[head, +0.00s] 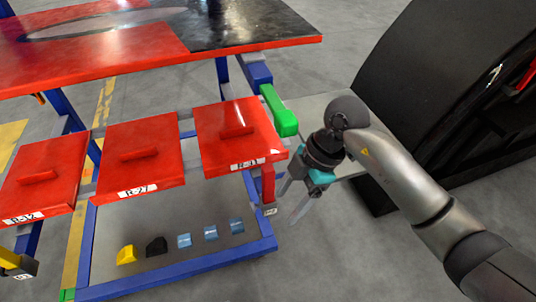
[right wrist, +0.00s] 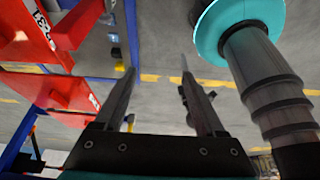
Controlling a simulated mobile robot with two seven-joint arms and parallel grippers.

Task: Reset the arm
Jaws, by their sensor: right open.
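My right gripper (head: 296,203) hangs at the right of the cart in the head view, fingers pointing down and to the left. Its two fingers are apart with nothing between them. The right arm comes in from the right edge of the head view. My left gripper does not show in either view.
A blue-framed cart carries red lidded panels, the nearest one (head: 238,150) beside my gripper. A green block (head: 279,112) sits on its corner. Small yellow, black and blue pieces lie on the lower shelf (head: 190,262). A black curved shell (head: 440,60) stands behind my arm.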

